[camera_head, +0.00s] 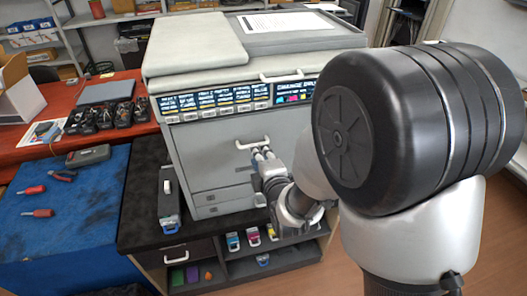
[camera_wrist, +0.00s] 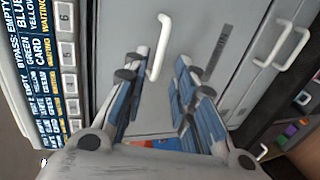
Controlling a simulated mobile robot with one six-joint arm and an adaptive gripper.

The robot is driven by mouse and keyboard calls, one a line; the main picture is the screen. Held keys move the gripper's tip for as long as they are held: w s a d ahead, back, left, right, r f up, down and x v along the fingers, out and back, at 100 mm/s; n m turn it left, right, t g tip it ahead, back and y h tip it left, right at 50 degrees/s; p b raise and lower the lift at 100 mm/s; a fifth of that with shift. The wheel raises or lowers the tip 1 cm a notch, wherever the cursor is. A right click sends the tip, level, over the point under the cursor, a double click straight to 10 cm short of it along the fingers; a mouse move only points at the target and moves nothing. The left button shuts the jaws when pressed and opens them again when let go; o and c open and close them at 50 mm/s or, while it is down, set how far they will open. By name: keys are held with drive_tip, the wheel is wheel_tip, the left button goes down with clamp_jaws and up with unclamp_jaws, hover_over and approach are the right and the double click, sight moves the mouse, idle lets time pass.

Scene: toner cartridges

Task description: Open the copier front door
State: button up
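The copier front door (camera_head: 215,150) is a grey panel on the front of the copier and looks closed. In the wrist view the handle (camera_wrist: 163,35) runs up and down the picture, ahead of and between my fingertips. My gripper (camera_head: 262,153) faces the door at the handle. In the wrist view my gripper (camera_wrist: 162,62) has its fingers spread apart, with the handle's lower end nearer the left finger. I cannot tell whether a finger touches the handle.
A label panel (camera_head: 215,102) runs above the door. Drawers (camera_head: 222,203) lie below it. A shelf with colored cartridges (camera_head: 252,237) is under the black counter. A black and grey unit (camera_head: 168,195) stands left of the copier. A blue mat (camera_head: 75,215) holds tools.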

drive_tip(key=b+x, duration=0.1)
drive_tip(key=x, duration=0.6)
drive_tip(key=shift+w+a+f+b, duration=0.1)
drive_tip(key=shift+w+f+b, duration=0.05)
drive_tip(key=shift+w+b, duration=0.25)
drive_tip(key=shift+w, duration=0.15)
clamp_jaws()
